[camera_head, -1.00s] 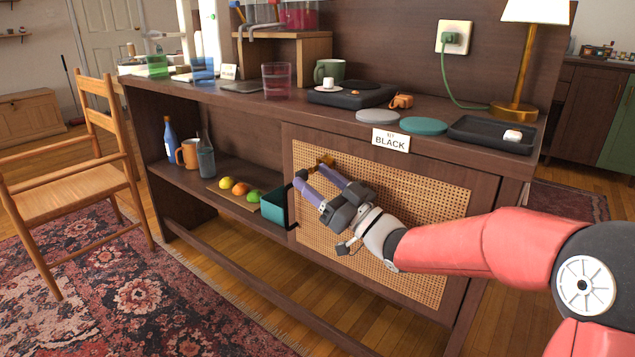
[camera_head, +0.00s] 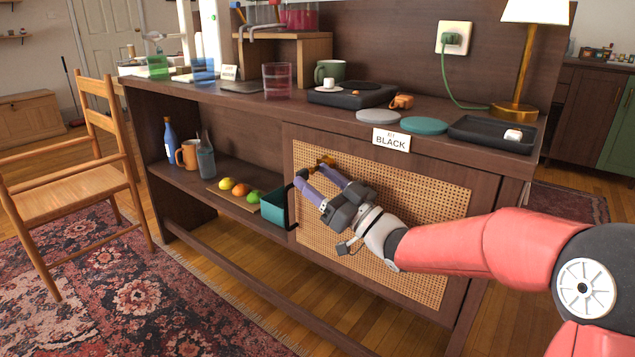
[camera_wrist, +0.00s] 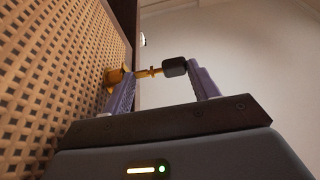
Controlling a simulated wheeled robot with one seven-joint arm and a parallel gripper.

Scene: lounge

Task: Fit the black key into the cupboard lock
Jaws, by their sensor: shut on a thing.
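The black key shows in the wrist view, with a black head (camera_wrist: 173,67) and a thin brass shaft (camera_wrist: 148,73). It lies crosswise between the fingertips of my gripper (camera_wrist: 152,80), its head against the right finger. A brass block (camera_wrist: 115,78) at the left fingertip is close to the cane panel; I cannot tell whether the shaft enters it. In the head view my gripper (camera_head: 315,172) is at the upper left of the cupboard door (camera_head: 425,215), beside small brass lock parts (camera_head: 326,161). The fingers partly hide the key and the lock there.
A sign reading BLACK (camera_head: 391,141) is on the cabinet edge above the door. A dark door handle (camera_head: 291,207) is just left of my gripper. The open shelf holds a teal box (camera_head: 275,207), fruit on a board, a mug and bottles. A wooden chair (camera_head: 85,180) stands left.

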